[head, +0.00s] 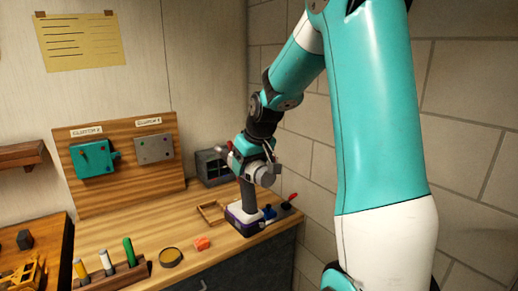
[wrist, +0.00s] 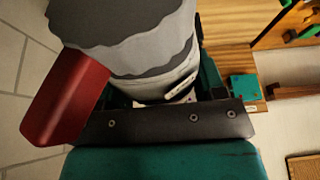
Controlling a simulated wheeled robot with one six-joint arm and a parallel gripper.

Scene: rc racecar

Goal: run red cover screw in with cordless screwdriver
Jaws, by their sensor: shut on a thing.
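My gripper (head: 258,172) is shut on the cordless screwdriver at the back right of the bench. The screwdriver's dark grey handle (head: 248,193) hangs below the gripper, above a purple and white base (head: 243,217); I cannot tell whether that base rests on the bench. A teal box (head: 92,158) and a grey box (head: 154,149) are mounted on the upright wooden board. I cannot make out a red cover screw.
The bench (head: 140,235) holds a wooden frame (head: 211,212), an orange-red block (head: 202,244), a round dish (head: 171,257), a rack of coloured markers (head: 112,274) and a red-handled tool (head: 290,198). A dark box (head: 212,166) stands behind. A block wall is close on the right.

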